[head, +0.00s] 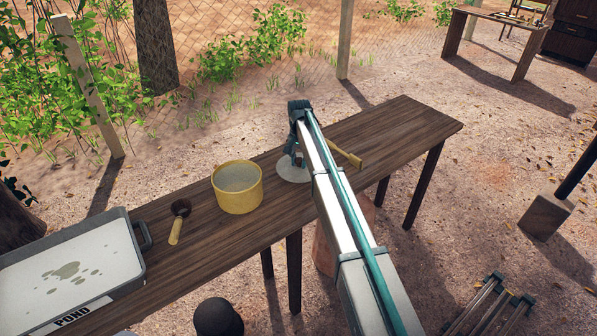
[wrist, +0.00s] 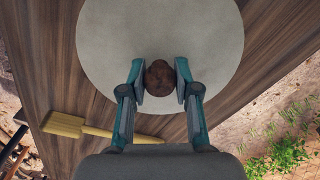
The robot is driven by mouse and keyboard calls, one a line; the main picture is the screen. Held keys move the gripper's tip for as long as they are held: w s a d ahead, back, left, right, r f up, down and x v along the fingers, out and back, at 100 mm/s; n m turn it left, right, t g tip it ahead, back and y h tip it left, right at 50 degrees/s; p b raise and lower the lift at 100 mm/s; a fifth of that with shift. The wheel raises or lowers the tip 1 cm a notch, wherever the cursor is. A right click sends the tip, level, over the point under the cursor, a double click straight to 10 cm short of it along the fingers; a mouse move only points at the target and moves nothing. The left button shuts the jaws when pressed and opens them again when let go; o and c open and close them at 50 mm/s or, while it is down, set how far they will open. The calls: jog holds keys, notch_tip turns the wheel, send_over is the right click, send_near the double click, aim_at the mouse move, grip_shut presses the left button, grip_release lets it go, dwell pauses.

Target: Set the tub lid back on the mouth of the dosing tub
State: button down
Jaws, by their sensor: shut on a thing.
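The tub lid is a pale grey disc (head: 288,174) with a round brown knob, just right of the tub in the head view. It fills the upper middle of the wrist view (wrist: 120,40). My gripper (wrist: 160,82) is shut on the knob (wrist: 159,73), one finger on each side. In the head view my gripper (head: 297,160) and arm hide part of the lid. I cannot tell whether the lid rests on the table or hangs just above it. The dosing tub (head: 238,201) is yellow, round and upright, with its mouth uncovered and grey contents inside.
The wooden table (head: 405,128) is clear towards its far right end. A yellow paddle (head: 346,156) lies just beyond my arm; it also shows in the wrist view (wrist: 65,124). A dark scoop with a yellow handle (head: 175,230) and a grey pan marked POND (head: 133,262) are left.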

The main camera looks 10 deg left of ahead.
aim_at(300, 158)
jog(key=shift+r+p, duration=2.1)
jog(key=shift+r, duration=2.9)
jog(key=shift+d, duration=0.1)
